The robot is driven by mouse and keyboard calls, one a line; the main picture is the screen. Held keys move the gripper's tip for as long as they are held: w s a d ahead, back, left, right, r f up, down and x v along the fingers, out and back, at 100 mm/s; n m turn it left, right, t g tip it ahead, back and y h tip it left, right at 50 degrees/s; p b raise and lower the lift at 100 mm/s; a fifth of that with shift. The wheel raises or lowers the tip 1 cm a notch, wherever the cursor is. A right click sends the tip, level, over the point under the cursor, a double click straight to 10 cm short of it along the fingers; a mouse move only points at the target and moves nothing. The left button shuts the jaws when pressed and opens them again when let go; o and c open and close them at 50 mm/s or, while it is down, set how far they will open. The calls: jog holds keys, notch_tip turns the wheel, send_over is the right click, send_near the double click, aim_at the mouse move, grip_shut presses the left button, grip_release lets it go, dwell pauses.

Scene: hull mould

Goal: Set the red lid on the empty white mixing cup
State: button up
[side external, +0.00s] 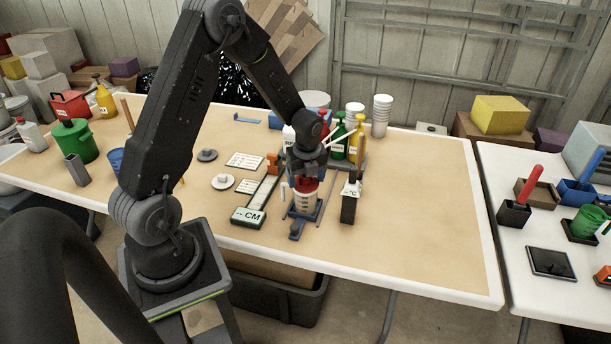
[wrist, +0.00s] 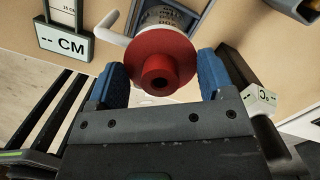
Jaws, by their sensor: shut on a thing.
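The red lid (side external: 306,184) is in my gripper (side external: 306,174), directly over the white mixing cup (side external: 307,203). In the wrist view, the round lid with its hollow knob (wrist: 160,66) sits between the two blue fingers of my gripper (wrist: 161,78). The white cup (wrist: 166,17) with dark markings shows just beyond the lid, overlapped by it. I cannot tell whether the lid touches the rim. The cup stands upright in a blue frame (side external: 296,229). The inside of the cup is hidden.
A ruler-like board marked CM (side external: 248,216) lies left of the cup, and a dark meter marked °C (side external: 350,200) stands right. Bottles (side external: 357,138) and stacked white cups (side external: 381,115) stand behind. A grey lid (side external: 207,155) and white lid (side external: 223,181) lie left. The table's right is clear.

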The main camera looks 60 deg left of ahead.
jog(key=shift+f, duration=0.2)
dwell(0.6)
jog(key=o, duration=0.9)
jog(key=shift+r, duration=0.15)
jog(key=shift+r, duration=3.4)
